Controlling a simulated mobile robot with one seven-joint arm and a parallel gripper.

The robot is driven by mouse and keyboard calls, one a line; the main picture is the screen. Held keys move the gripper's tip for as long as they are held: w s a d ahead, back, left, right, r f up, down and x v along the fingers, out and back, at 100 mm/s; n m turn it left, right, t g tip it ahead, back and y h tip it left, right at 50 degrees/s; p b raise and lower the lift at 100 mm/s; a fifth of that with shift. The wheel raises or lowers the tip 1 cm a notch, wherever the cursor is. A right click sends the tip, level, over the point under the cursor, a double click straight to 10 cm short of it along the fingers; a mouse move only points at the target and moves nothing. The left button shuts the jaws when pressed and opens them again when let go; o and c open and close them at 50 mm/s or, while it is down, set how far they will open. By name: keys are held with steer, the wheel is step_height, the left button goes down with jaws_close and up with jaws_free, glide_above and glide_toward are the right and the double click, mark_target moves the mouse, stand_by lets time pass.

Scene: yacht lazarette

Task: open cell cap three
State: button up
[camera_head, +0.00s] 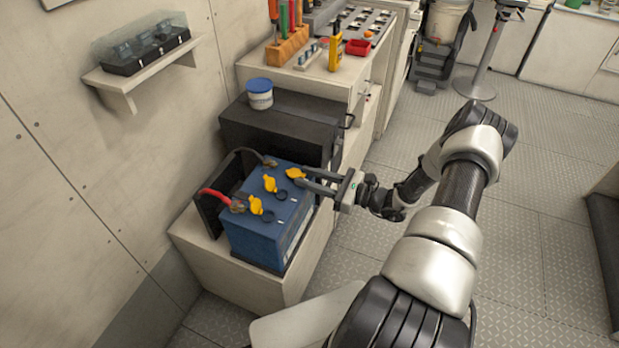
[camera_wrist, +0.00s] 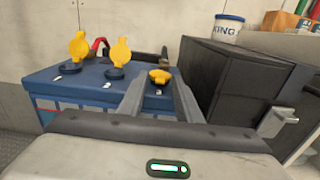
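A blue battery (camera_head: 262,236) stands on a low light cabinet and carries three yellow caps along its top. Two caps, the near one (camera_head: 256,205) and the middle one (camera_head: 271,184), stand flipped up; in the wrist view they are upright at left (camera_wrist: 79,45) and centre (camera_wrist: 120,52). The third cap (camera_head: 294,173) is nearest my gripper; in the wrist view (camera_wrist: 159,76) it sits low and looks shut or nearly so. My gripper (camera_head: 304,179) is open, reaching in from the right. Its fingers lie either side of the third cap's line; contact is unclear.
A red cable (camera_head: 215,194) and a dark cable clamp to the battery's far side. A dark box (camera_head: 280,125) with a white, blue-lidded tub (camera_head: 259,94) stands just behind. A wall shelf (camera_head: 150,72) holds a clear-lidded case.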

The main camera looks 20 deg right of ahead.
steer(key=shift+c, duration=0.4)
jaws_close()
steer(key=shift+r, duration=0.2)
